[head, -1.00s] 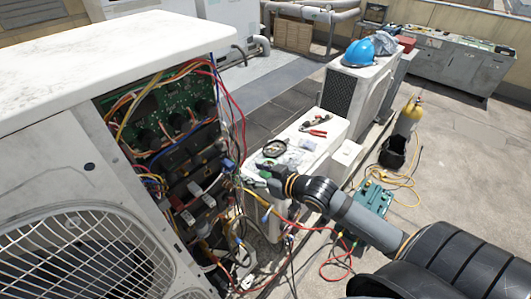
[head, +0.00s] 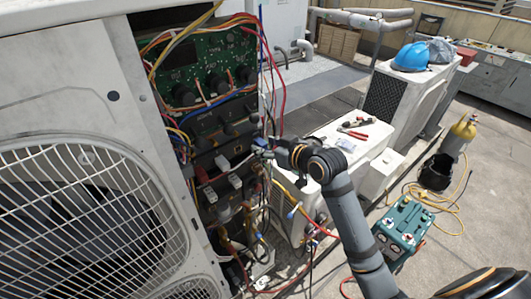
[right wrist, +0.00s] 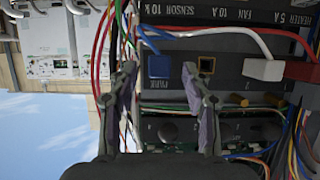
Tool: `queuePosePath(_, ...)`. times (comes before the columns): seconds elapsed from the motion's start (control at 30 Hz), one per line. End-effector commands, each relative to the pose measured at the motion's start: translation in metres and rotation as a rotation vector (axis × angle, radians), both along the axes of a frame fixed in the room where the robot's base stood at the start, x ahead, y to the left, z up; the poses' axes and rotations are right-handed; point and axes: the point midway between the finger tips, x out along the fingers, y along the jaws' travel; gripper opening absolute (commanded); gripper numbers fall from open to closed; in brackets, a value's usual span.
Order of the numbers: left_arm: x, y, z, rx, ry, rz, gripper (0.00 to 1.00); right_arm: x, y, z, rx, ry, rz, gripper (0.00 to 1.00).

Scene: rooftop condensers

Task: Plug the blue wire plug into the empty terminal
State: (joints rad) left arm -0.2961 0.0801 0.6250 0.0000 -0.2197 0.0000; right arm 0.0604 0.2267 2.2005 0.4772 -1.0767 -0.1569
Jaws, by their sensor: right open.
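The blue plug (right wrist: 159,66) shows in the right wrist view as a square blue block on the dark terminal strip, above the label PARK. A blue wire runs close by it. The empty terminal (right wrist: 206,65) is a dark square opening with a tan rim, just right of the blue plug. My right gripper (right wrist: 160,85) is open and empty, its two fingers on either side of the blue plug's line and apart from it as far as I can tell. In the head view my right gripper (head: 268,152) is at the right edge of the open electrical panel. My left gripper is out of view.
A white plug (right wrist: 262,69) and a red plug (right wrist: 302,70) sit farther right on the strip. Loose red, green and white wires (right wrist: 104,50) hang beside the left finger. The condenser's fan grille (head: 85,220) stands left; a white unit (head: 345,150) with tools lies behind my arm.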

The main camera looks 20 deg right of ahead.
Motion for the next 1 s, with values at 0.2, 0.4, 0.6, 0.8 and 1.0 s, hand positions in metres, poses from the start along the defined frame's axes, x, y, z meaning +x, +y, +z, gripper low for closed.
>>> queuePosePath(0.2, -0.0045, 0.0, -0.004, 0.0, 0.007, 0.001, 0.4, 0.0063, 0.0028, -0.0021, -0.001, 0.0, 0.001, 0.49)
queuePosePath(0.4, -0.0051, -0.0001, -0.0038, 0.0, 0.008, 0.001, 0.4, 0.006, 0.0026, -0.002, -0.001, 0.0, 0.0, 0.44)
queuePosePath(0.6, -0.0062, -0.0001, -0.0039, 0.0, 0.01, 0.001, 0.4, 0.006, 0.0026, -0.0021, -0.001, 0.0, 0.0, 0.16)
queuePosePath(0.8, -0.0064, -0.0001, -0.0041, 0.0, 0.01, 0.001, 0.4, 0.0059, 0.0025, -0.0021, -0.001, 0.0, 0.0, 0.2)
queuePosePath(1.0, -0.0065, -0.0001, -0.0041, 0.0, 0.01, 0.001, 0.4, 0.0059, 0.0025, -0.0021, -0.001, 0.0, 0.0, 0.0)
